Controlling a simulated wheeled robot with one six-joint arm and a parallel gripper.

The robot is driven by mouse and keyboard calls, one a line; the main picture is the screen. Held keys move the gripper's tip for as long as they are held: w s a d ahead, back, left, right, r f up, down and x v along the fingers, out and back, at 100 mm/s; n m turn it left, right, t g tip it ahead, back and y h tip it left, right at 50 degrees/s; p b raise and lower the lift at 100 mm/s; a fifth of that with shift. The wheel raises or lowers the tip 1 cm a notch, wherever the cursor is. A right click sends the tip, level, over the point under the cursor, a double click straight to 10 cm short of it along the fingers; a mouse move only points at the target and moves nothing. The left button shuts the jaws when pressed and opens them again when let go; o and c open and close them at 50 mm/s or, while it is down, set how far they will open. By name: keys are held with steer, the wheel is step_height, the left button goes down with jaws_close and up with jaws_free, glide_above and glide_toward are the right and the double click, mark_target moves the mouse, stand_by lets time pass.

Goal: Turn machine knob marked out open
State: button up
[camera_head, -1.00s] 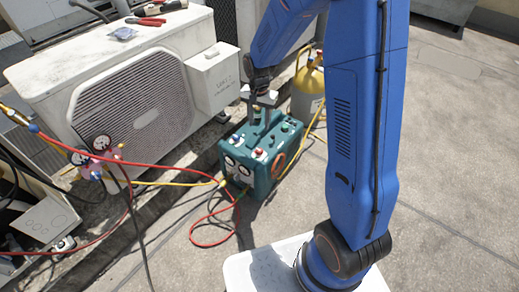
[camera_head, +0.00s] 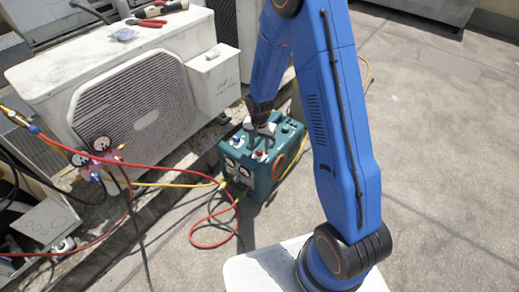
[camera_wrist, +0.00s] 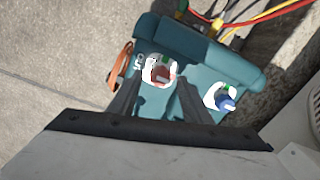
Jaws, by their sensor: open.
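The teal machine (camera_head: 255,183) stands on the ground beside the white condenser, with gauges on its front and coloured knobs on top. In the wrist view, a red knob (camera_wrist: 162,75) sits on a white round plate with a green mark; small white lettering beside it is hard to read. A blue knob (camera_wrist: 226,102) on a similar plate lies to its right. My gripper (camera_wrist: 157,84) is open, its fingers pointing down either side of the red knob; I cannot tell whether they touch it. In the head view my gripper (camera_head: 262,130) is low over the machine's top and hides part of it.
The white condenser (camera_head: 135,95) stands left, with red-handled pliers (camera_head: 146,23) on top. A gauge manifold (camera_head: 95,160) with red and yellow hoses runs to the machine's front. Open concrete (camera_head: 440,150) lies to the right.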

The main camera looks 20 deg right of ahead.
steer(key=shift+f, duration=0.7)
steer(key=c, duration=1)
steer(key=shift+c, duration=0.2)
